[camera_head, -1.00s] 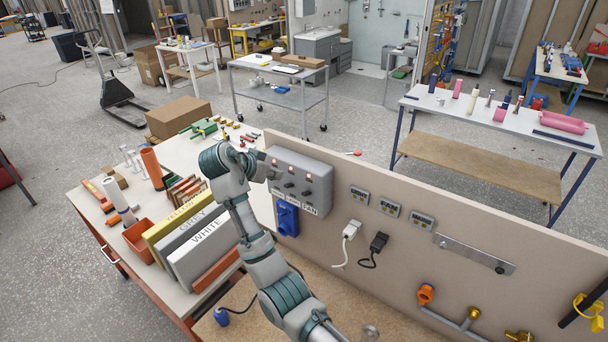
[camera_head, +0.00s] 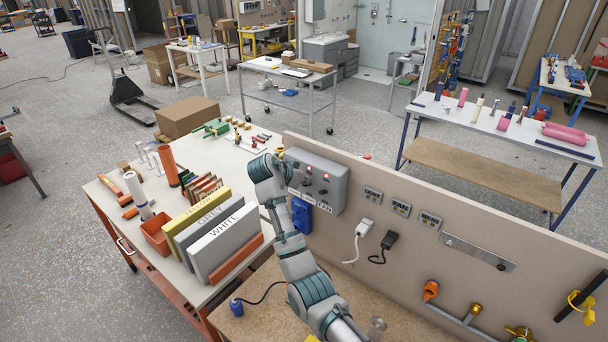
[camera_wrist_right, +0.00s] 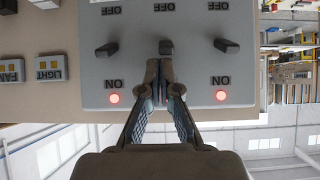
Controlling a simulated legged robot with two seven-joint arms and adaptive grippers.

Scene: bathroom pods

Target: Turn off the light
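The grey switch box (camera_head: 334,186) stands on the upright panel, with lit red lamps on its face. In the right wrist view the box (camera_wrist_right: 190,85) appears upside down, with three dark toggle switches between OFF and ON marks. Lamps glow by the left switch (camera_wrist_right: 106,50) and right switch (camera_wrist_right: 227,46). My right gripper (camera_wrist_right: 160,72) has its fingers together, tips at the middle switch (camera_wrist_right: 167,47); contact is unclear. The fingers cover the middle ON mark and lamp area. In the head view my right arm hides the box's left part. My left gripper is out of view.
Small labelled plates (camera_head: 401,208), a white plug (camera_head: 363,228) and a black plug (camera_head: 388,240) are right of the box. A blue socket (camera_head: 301,215) is below it. Binders (camera_head: 222,240) stand on the bench at left. Pipe fittings (camera_head: 431,290) stick out lower right.

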